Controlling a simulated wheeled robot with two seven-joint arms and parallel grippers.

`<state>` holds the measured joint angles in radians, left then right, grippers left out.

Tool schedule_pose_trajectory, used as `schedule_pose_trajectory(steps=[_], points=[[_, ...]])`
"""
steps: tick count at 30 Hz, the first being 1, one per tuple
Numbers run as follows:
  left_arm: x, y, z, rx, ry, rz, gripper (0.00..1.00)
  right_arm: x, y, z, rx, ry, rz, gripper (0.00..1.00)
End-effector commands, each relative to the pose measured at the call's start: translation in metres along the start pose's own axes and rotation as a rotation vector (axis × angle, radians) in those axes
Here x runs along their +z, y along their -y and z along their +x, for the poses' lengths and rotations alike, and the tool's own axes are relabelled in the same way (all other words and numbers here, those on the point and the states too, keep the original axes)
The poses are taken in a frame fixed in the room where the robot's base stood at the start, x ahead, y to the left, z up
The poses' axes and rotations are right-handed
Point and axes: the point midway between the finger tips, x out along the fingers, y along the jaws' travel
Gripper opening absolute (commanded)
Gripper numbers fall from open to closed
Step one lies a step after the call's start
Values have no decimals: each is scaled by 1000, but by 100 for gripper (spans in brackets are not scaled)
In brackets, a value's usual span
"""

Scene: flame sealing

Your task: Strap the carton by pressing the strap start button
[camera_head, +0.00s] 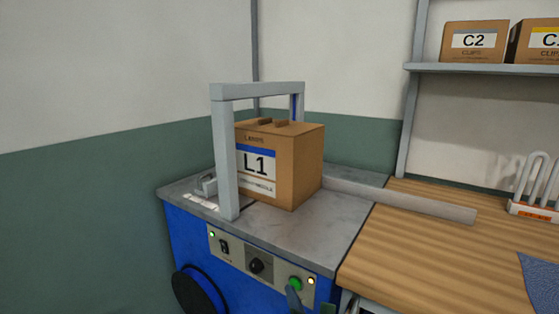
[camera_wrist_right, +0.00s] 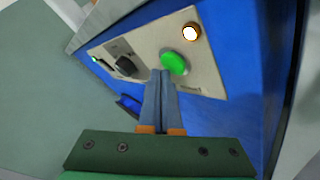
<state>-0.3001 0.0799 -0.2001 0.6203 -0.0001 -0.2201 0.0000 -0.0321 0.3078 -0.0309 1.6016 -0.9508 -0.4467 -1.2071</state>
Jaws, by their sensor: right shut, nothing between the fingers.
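A brown carton (camera_head: 300,165) labelled L1 stands upright on the grey top of the blue strapping machine (camera_head: 280,231), under its grey arch (camera_head: 226,150). The green start button (camera_head: 295,284) is at the right of the front panel; it also shows in the right wrist view (camera_wrist_right: 175,63). My right gripper (camera_head: 292,292) is shut and empty, its fingertips (camera_wrist_right: 162,73) close to the green button's lower edge. I cannot tell whether they touch it. My left gripper is not in view.
The panel also has a black switch (camera_head: 224,246), a black knob (camera_head: 256,266) and a lit lamp (camera_wrist_right: 190,32). A grey rail (camera_head: 400,199) runs right from the carton over the wooden table (camera_head: 430,260). A shelf (camera_head: 480,69) holds cartons.

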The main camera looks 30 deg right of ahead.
Motion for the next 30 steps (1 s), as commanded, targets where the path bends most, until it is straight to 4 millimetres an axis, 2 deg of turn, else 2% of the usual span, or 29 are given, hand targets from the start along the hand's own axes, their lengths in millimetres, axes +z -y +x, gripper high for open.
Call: schedule_pose_trajectory(steps=[15, 30], points=[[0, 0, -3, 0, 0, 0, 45, -29, -29, -40, 0, -1, 2, 0], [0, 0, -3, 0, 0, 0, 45, -31, -30, -42, 0, 0, 0, 0]])
